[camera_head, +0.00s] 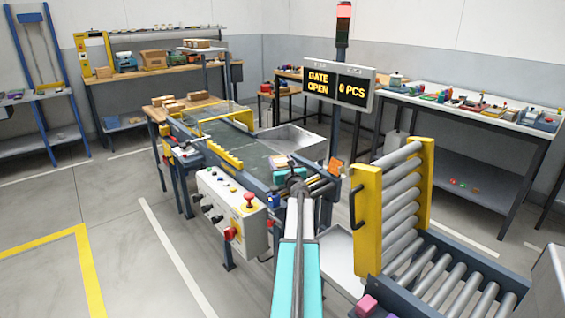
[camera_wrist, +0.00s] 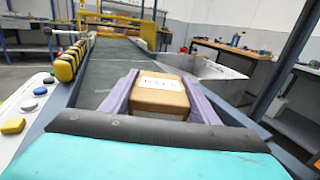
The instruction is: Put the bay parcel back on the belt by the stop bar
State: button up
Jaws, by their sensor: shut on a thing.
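In the wrist view a brown cardboard parcel (camera_wrist: 160,98) with a white label sits between the two purple fingers of my gripper (camera_wrist: 160,92). The label's lettering is too blurred to read surely. My gripper is shut on the parcel, over the near end of the dark green belt (camera_wrist: 112,72). I cannot tell whether the parcel's underside touches the belt. In the head view the belt (camera_head: 215,150) runs away to the back left, and my arm partly hides its near end. A yellow bar frame (camera_head: 200,125) crosses the belt farther back; I cannot tell whether it is the stop bar.
A grey metal chute (camera_wrist: 205,75) lies to the right. An upright yellow roller gate (camera_head: 395,215) stands near right. The sign (camera_head: 338,87) reads GATE OPEN, 0 PCS.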

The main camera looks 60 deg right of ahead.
jog(key=shift+f, duration=0.1)
jog(key=o, duration=1.2)
jog(key=shift+b+v, duration=0.45)
jog(key=shift+v, duration=5.6)
